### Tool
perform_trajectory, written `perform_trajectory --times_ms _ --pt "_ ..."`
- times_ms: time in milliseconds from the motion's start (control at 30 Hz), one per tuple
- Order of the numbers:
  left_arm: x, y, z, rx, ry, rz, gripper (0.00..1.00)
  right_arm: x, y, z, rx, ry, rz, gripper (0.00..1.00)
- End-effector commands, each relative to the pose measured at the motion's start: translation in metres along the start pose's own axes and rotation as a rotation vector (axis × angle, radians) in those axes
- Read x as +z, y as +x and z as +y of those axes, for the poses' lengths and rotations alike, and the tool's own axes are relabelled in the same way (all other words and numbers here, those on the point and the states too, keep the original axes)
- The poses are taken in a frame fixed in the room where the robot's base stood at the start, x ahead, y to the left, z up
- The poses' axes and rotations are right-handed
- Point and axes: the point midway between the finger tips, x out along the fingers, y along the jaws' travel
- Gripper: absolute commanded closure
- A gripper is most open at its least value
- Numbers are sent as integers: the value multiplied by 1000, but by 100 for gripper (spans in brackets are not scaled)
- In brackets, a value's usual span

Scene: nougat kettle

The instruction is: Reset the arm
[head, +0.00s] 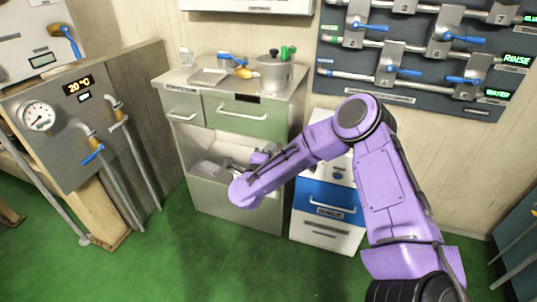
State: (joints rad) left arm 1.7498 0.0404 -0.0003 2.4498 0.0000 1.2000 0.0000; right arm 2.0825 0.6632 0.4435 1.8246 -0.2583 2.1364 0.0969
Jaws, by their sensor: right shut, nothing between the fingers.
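My right arm (393,180), purple with dark joints, reaches in from the lower right and bends across to the middle. My right gripper (235,165) is small and partly hidden by my own wrist. It is shut and empty, at the open lower compartment of the metal cabinet (247,126). My left gripper is out of view.
A pot (274,72), a shallow tray (208,77) and small items stand on the cabinet top. A blue-and-white drawer unit (328,209) stands right of it, partly behind my arm. A gauge panel (58,125) is at left. Green floor (190,260) in front is clear.

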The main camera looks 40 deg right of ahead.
Motion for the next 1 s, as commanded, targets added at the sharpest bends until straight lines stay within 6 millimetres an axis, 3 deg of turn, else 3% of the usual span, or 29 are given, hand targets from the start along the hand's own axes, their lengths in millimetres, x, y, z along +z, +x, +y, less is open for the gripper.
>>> perform_trajectory --times_ms 167,467,567,667,767,833,900,1000 --pt "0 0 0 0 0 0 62 -1 -18 0 1 0 2 100" --pt "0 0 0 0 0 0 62 7 -21 2 9 -36 -39 100" --pt "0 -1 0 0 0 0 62 26 -45 33 83 -227 -230 100" --pt "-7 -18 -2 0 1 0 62 26 -107 89 197 -562 -517 100" --pt "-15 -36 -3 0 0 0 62 -11 -171 142 324 -875 -757 100" --pt "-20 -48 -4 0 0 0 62 -54 -212 169 419 -1076 -897 100" --pt "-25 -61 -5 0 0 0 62 -103 -246 183 511 -1257 -1011 100" --pt "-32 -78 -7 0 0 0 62 -169 -278 186 618 -1465 -1115 100"
